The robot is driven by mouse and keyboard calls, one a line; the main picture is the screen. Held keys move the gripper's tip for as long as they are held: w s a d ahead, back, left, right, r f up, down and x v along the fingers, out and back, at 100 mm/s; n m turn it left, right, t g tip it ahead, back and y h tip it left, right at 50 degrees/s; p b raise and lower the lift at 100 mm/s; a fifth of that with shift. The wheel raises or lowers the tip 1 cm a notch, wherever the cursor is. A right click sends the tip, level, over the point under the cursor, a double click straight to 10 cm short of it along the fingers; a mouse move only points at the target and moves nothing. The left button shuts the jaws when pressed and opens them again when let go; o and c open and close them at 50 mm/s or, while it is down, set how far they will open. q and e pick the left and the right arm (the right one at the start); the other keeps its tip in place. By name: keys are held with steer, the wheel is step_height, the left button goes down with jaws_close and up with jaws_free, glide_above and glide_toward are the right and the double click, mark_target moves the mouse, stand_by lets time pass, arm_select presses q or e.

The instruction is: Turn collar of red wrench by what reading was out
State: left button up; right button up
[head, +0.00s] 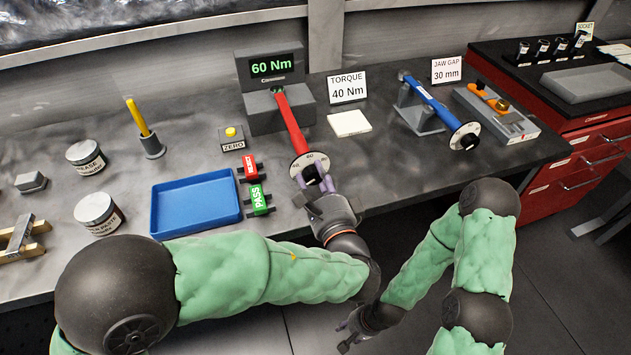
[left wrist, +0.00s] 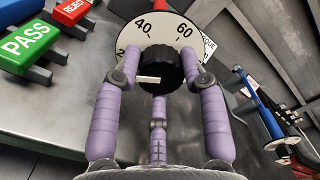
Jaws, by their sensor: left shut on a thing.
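The red wrench (head: 293,122) lies with its head in the grey tester (head: 275,104), whose green display (head: 271,66) reads 60 Nm. A white sign (head: 347,89) beside it says TORQUE 40 Nm. At the wrench's near end is a white dial (head: 302,164) with numbers; the left wrist view shows 40 and 60 on the dial (left wrist: 168,33). My left gripper (head: 315,180) is shut on the black collar knob (left wrist: 162,70), its purple fingers around it. A white pointer mark shows on the knob. My right gripper (head: 352,335) hangs low, off the bench; its opening is unclear.
A blue tray (head: 196,202), red REJECT (head: 250,167) and green PASS (head: 259,199) blocks, and a ZERO button (head: 231,133) stand left of the wrench. A blue wrench (head: 428,98) on a stand and a jaw gauge (head: 497,112) are right. Bench front edge is close.

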arm_select(q)
steer(key=shift+a+r, duration=0.1)
steer(key=shift+r, duration=0.2)
steer(key=o, duration=0.9)
steer(key=shift+o, duration=1.2)
steer(key=shift+a+f, duration=0.1)
steer(key=shift+s+f, duration=0.1)
steer(key=shift+s+d, duration=0.25)
steer(key=v, duration=1.1)
steer(key=shift+s, duration=0.15)
